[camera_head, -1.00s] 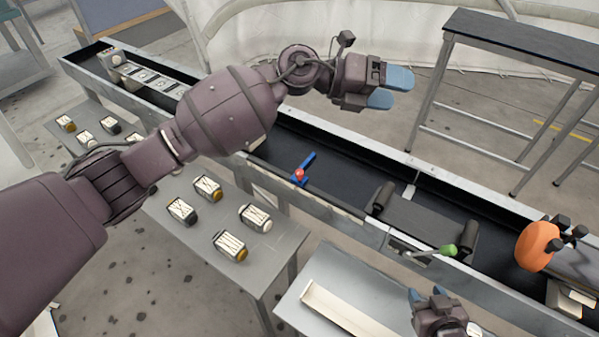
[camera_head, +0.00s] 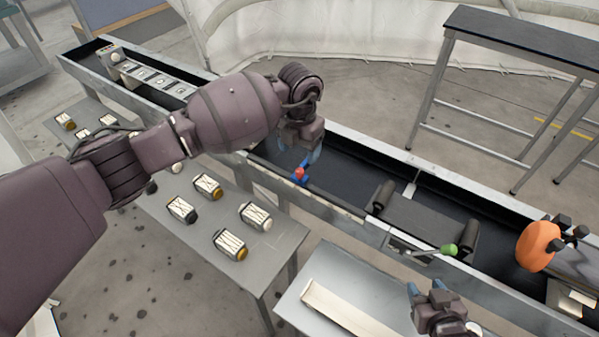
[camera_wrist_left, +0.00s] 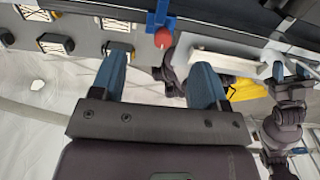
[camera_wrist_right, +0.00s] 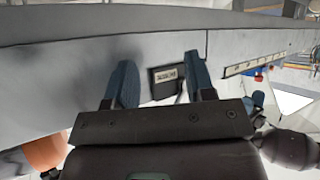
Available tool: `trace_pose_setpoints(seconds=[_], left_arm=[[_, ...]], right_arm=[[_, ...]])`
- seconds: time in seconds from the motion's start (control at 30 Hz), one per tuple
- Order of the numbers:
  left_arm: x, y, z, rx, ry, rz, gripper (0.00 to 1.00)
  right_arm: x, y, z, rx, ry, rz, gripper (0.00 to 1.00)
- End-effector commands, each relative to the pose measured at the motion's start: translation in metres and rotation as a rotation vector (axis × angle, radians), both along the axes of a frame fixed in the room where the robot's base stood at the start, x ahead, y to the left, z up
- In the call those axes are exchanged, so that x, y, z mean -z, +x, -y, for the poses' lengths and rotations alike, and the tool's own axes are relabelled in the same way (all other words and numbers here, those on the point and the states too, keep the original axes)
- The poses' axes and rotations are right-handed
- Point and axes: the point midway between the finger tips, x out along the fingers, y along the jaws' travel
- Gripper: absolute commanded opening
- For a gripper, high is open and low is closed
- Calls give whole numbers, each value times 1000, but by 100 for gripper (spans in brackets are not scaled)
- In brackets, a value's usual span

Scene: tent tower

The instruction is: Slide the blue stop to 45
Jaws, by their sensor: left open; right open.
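The blue stop (camera_head: 304,172) with its red knob (camera_head: 298,174) sits on the near rail of the long conveyor trough. In the left wrist view the stop (camera_wrist_left: 161,18) and red knob (camera_wrist_left: 163,39) show beyond and between the open fingertips. My left gripper (camera_head: 305,156) is open, pointing down over the trough close behind the stop; its fingers partly overlap the stop in the head view, and I cannot tell whether they touch it. My right gripper (camera_head: 428,291) is open and empty at the bottom, near the front tray. Scale numbers are not readable.
A grey table (camera_head: 285,235) with several labelled blocks stands before the trough. A green-knobbed lever (camera_head: 449,250) and a roller section (camera_head: 420,222) lie to the right, then an orange round object (camera_head: 538,246). A black-topped stand (camera_head: 530,45) is behind.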

Motion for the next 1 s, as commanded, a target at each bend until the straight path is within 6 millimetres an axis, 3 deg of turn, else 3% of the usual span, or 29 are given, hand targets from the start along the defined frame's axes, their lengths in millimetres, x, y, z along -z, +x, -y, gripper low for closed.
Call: trace_pose_setpoints(seconds=[0.3,0.5,0.97,1.0], left_arm=[[55,-1,0,0,-1,-3,68],[79,0,0,0,-2,-2,68],[88,0,0,1,-2,0,68],[88,0,0,1,-2,0,62]], right_arm=[[-1,-4,1,3,0,-8,50],[1,-9,2,6,0,-17,50],[-2,-4,1,3,0,-7,50],[-2,-3,1,2,0,-5,50]])
